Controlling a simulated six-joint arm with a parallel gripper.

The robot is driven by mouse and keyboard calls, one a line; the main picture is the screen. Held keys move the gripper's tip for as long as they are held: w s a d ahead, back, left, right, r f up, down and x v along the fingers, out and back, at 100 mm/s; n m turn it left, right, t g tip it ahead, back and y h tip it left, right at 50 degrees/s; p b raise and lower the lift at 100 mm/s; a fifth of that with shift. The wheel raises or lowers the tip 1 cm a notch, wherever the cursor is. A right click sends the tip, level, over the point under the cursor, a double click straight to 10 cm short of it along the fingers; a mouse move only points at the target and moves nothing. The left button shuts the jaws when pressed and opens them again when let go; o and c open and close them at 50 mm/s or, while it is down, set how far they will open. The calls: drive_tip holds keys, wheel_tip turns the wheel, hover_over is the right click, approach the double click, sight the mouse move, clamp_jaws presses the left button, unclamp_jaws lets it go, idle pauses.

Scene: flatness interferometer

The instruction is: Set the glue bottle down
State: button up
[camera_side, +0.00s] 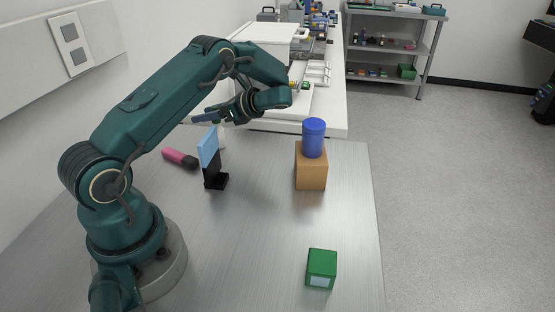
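My gripper (207,117) is at the end of the bent arm, pointing left, above the table and over the light blue panel. Its fingers are small and dark, and I cannot tell whether they are open or shut on something. A small pale shape shows just below it, too small to make out. Nothing in view is clearly marked as the glue bottle. A blue cylinder with a lid (313,138) stands upright on a tan block (311,172), to the right of and apart from my gripper.
A light blue panel (208,147) stands on a black base (215,181). A pink and black object (180,158) lies left of it. A green box (321,268) sits near the front of the metal table (255,235). White equipment (268,95) stands behind. The table's middle is clear.

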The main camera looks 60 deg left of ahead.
drive_tip(key=shift+r, duration=0.1)
drive_tip(key=w+d+r+n+t+h, duration=0.25)
drive_tip(key=w+d+r+t, duration=0.2)
drive_tip(key=d+r, duration=0.75)
drive_tip(key=s+d+f+n+t+h, duration=0.1)
drive_tip(key=s+d+n+t+h, duration=0.3)
drive_tip(key=d, duration=0.5)
drive_tip(key=s+d+f+n+t+h, duration=0.1)
drive_tip(key=s+d+n+t+h, duration=0.3)
drive_tip(key=s+d, duration=0.5)
drive_tip(key=shift+s+d+f+n+h, duration=0.2)
drive_tip(key=shift+d+f+n+h, duration=0.15)
drive_tip(key=shift+n+h, duration=0.3)
